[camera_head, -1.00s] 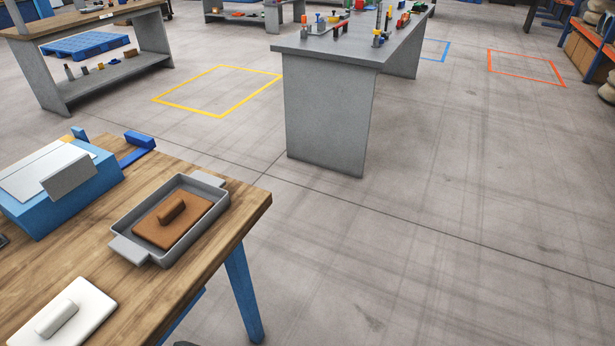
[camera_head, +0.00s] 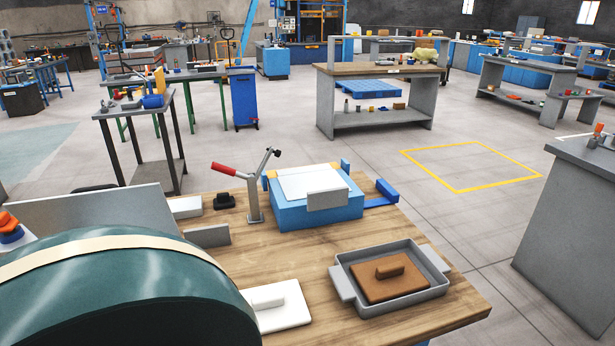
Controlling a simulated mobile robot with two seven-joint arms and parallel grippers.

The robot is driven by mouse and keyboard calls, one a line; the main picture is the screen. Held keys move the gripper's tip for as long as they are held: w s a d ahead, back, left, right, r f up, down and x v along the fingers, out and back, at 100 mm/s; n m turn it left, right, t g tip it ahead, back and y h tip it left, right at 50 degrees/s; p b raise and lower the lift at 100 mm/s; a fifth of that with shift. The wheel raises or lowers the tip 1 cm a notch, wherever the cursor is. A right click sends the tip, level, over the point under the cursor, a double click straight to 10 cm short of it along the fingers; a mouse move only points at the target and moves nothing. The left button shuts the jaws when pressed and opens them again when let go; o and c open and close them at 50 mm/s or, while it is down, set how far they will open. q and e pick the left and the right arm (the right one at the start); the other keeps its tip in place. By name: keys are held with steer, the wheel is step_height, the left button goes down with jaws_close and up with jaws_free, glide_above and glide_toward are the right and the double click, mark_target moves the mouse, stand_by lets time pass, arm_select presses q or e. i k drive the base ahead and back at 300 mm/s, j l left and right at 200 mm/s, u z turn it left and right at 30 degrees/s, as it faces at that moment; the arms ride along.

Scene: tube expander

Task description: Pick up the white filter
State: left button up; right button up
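The white filter (camera_head: 280,314) is a flat white slab with a raised rounded handle on top. It lies on the wooden workbench (camera_head: 443,318) at the lower middle of the head view. Its left part is hidden behind a large dark green rounded body (camera_head: 120,300). A brown slab (camera_head: 385,286) with a similar handle lies in a grey tray (camera_head: 440,282) to its right. Neither of my grippers shows in the head view.
The green body with a cream band fills the lower left. Behind the filter stand a blue box (camera_head: 290,218) with a white top and a red-handled lever clamp (camera_head: 253,200). A grey upright plate (camera_head: 208,236) is nearer the left. Bare wood lies between filter and tray.

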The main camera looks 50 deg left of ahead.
mark_target(268, 303)
steer(key=u, duration=1.9)
steer(key=l, duration=0.25)
